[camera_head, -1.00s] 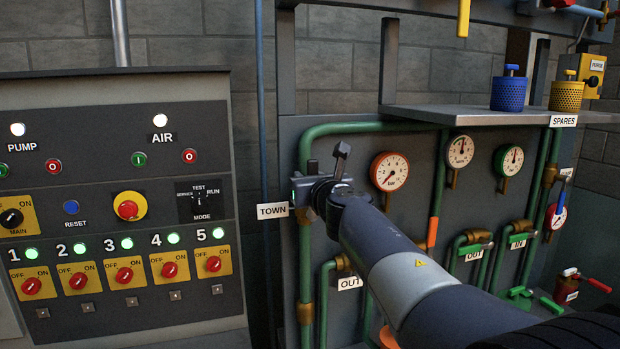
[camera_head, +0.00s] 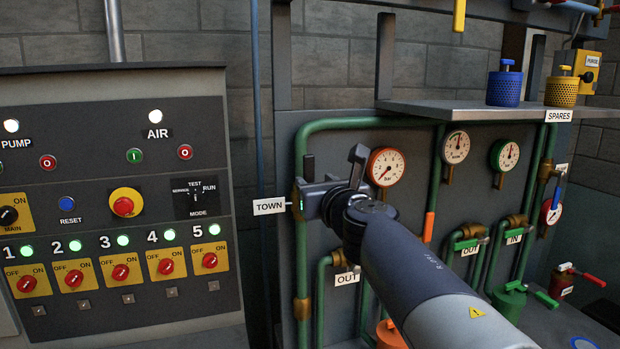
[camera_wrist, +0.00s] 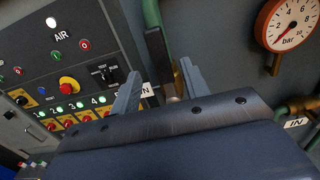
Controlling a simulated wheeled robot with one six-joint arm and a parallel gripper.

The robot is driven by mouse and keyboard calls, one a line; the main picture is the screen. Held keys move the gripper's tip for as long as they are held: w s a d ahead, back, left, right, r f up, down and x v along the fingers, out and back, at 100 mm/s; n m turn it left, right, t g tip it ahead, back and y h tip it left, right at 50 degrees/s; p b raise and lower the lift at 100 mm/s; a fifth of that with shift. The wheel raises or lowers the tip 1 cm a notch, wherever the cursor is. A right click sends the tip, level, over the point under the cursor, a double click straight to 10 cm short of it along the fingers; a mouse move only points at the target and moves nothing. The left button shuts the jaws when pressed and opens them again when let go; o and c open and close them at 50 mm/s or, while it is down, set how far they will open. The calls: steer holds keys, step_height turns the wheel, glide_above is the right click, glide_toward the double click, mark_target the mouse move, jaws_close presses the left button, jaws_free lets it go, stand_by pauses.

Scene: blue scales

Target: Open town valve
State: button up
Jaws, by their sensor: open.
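The TOWN label (camera_head: 269,206) is fixed beside a green pipe (camera_head: 301,262) on the grey panel. My gripper (camera_head: 304,190) is at this pipe, just right of the label, and hides most of the valve there. In the wrist view, my gripper (camera_wrist: 160,92) has its two grey fingers apart. A dark upright bar (camera_wrist: 156,58) and brass fitting (camera_wrist: 179,84) show between them, in front of the pipe. I cannot tell whether the bar is the valve's handle or whether a finger touches it.
A control panel (camera_head: 100,190) with switches stands to the left. A pressure gauge (camera_head: 386,167) is right of my wrist. Green-handled OUT and IN valves (camera_head: 515,232) are lower right.

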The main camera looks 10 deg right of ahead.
mark_target(314, 175)
steer(key=s, duration=0.3)
steer(key=shift+s+d, duration=0.1)
steer(key=shift+d, duration=0.2)
steer(key=w, duration=0.3)
steer(key=w+a, duration=0.1)
steer(key=w, duration=0.3)
steer(key=w+a, duration=0.1)
steer(key=w, duration=0.2)
steer(key=shift+w, duration=0.35)
steer(key=shift+s, duration=0.1)
steer(key=shift+w+d+m, duration=0.2)
steer(key=shift+w+m, duration=0.05)
steer(key=shift+m, duration=0.15)
steer(key=shift+s+d+m, duration=0.1)
steer(key=shift+d+m, duration=0.15)
steer(key=shift+m, duration=0.05)
stand_by(1.3)
